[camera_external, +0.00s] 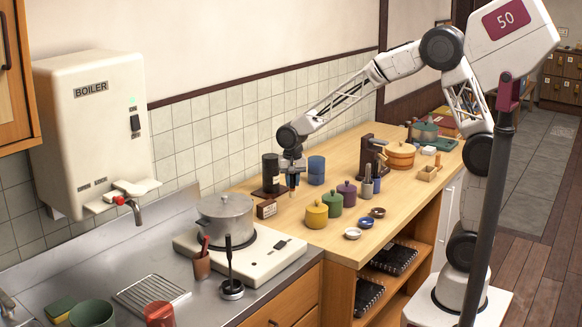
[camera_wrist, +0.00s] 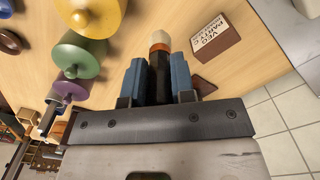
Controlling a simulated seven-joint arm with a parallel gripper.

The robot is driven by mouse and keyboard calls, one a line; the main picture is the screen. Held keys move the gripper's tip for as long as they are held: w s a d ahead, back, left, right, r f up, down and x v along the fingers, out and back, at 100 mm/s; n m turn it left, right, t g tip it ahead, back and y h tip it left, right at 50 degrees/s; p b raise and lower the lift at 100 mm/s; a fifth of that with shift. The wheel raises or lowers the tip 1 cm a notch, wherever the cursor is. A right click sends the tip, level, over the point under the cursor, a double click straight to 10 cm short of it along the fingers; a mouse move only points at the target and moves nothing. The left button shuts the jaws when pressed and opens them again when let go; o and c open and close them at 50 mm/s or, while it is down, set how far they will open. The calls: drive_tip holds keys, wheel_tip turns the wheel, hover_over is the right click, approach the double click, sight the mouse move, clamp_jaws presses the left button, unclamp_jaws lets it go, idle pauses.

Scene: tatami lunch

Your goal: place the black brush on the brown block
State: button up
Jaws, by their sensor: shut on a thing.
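My gripper (camera_wrist: 157,72) has two blue fingers shut on the black brush (camera_wrist: 159,60). In the wrist view the brush has a black body, an orange band and a pale tip pointing away from my gripper. In the external view my gripper (camera_external: 291,181) is over the wooden counter, right of and behind the brown block (camera_external: 266,208), which sits near the counter's left end. The brush is too small to make out clearly there.
Yellow (camera_external: 316,214), green (camera_external: 335,203) and purple (camera_external: 347,192) pots stand in front. A pot (camera_external: 225,216) on a stove is to the left.

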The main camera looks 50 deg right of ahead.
drive_tip(key=w+a+f, duration=0.1)
drive_tip(key=w, duration=1)
drive_tip(key=shift+a, duration=0.3)
drive_tip(key=shift+f, duration=1.75)
drive_tip(key=shift+f, duration=0.1)
drive_tip(key=o, duration=0.9)
wheel_tip(320, 180, up, 12)
